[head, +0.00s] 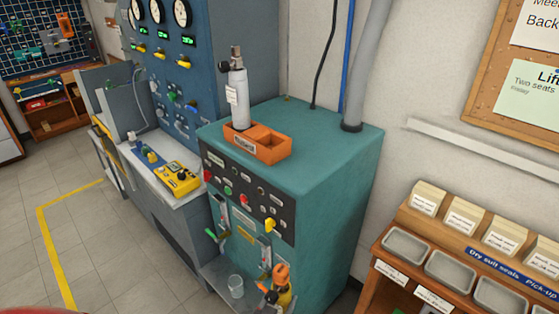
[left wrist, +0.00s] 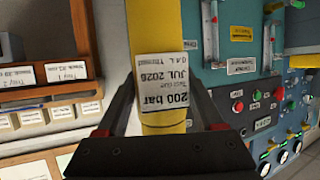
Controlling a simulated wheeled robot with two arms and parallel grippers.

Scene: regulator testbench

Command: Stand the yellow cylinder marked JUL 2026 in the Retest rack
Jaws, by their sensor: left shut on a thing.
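The yellow cylinder (left wrist: 158,22) fills the middle of the left wrist view, its white label reading 200 bar and JUL 2026 upside down. My left gripper (left wrist: 160,125) is shut on it, one finger on each side. My right gripper is not in view.
The teal cabinet (head: 335,150) has knobs and flow tubes on its front, with a clear cup (head: 235,286) on a low ledge. A grey pipe (head: 364,70) and hoses rise behind the rack. A shelf with trays (head: 450,268) stands at right.

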